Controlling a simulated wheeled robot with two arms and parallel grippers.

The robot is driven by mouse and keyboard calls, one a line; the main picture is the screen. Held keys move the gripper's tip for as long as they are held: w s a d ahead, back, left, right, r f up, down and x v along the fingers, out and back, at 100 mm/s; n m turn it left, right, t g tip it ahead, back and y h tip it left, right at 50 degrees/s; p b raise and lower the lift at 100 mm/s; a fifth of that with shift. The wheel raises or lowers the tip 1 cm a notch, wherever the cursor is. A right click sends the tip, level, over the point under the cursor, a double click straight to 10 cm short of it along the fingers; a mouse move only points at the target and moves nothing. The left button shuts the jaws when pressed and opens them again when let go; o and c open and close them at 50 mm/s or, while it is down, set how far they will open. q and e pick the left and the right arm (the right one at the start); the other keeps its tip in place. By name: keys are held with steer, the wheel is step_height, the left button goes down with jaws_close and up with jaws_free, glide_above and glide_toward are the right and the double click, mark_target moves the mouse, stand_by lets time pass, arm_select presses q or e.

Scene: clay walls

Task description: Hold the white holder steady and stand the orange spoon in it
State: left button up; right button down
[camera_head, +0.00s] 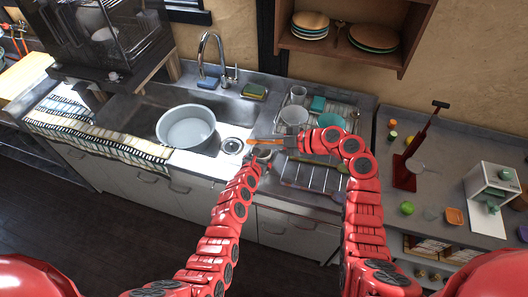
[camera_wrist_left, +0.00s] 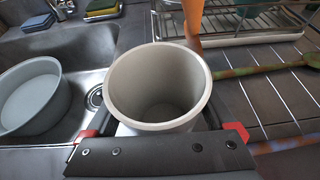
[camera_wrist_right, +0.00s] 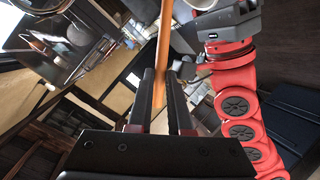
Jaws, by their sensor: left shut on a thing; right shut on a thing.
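The white holder (camera_wrist_left: 118,85) is a round cup, open at the top and looking empty in the left wrist view. My left gripper (camera_head: 258,160) is shut around its sides, at the counter's front edge. The orange spoon (camera_head: 262,141) is gripped by my right gripper (camera_head: 292,142) and points left in the head view, lying roughly level. The spoon shows between the right fingers in the right wrist view (camera_wrist_right: 163,45). In the left wrist view an orange part of the spoon (camera_wrist_left: 193,18) shows just past the holder's far rim, apparently outside its opening.
A sink with a grey basin (camera_head: 188,127) lies left of the holder. A dish rack (camera_head: 340,108) with cups stands behind. A green-brown utensil (camera_wrist_left: 262,68) lies on the counter's ridged area to the right. Another counter (camera_head: 455,165) holds small items at far right.

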arm_select(q)
steer(key=shift+w+d+r, duration=0.15)
steer(key=shift+w+r, duration=0.1)
steer(key=shift+r, duration=0.3)
steer(key=shift+w+d+r, duration=0.15)
steer(key=shift+w+r, duration=0.1)
steer(key=shift+r, duration=0.25)
arm_select(e)
steer(key=c, duration=0.8)
jaws_free()
steer(key=f, duration=0.1)
steer(key=s+f, duration=0.1)
steer(key=shift+f+g, duration=0.3)
steer(key=shift+f, duration=0.1)
arm_select(q)
steer(key=shift+w+a, duration=0.3)
steer(key=shift+w, duration=0.05)
steer(key=shift+s+f, duration=0.4)
steer(key=shift+f, duration=0.05)
steer(key=shift+d+f, duration=0.1)
steer(key=shift+f, duration=0.05)
steer(key=shift+s, duration=0.1)
arm_select(e)
steer(key=shift+o, duration=0.2)
steer(key=r+v, duration=0.2)
steer(key=v, duration=1)
steer(key=shift+w+r, duration=0.2)
steer(key=shift+w, duration=0.05)
arm_select(q)
steer(key=shift+f, duration=0.1)
